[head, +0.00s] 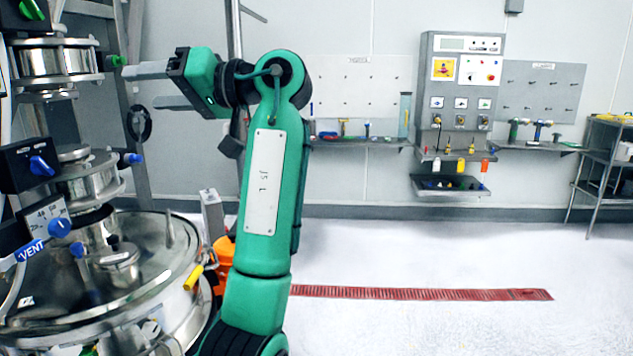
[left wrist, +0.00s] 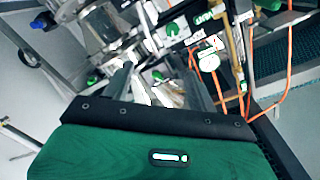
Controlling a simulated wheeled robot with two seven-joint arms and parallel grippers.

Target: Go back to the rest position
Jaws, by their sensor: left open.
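My left gripper (head: 140,86) is in the upper left of the head view, at the end of my raised green arm. Its two fingers point left, apart and empty, towards the steel sifter column (head: 55,62). The upper finger's tip is close to a green knob (head: 118,61) on the column; I cannot tell whether they touch. In the left wrist view the gripper's fingers (left wrist: 160,85) are spread, with steel pipework and a green knob (left wrist: 172,28) beyond them. My right gripper is not in view.
The round steel vessel (head: 180,235) with blue-knobbed valves fills the lower left. An orange object (head: 224,262) is partly hidden behind my arm. A control panel (head: 462,85) and tool shelves are on the back wall. A cart (head: 605,165) stands far right.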

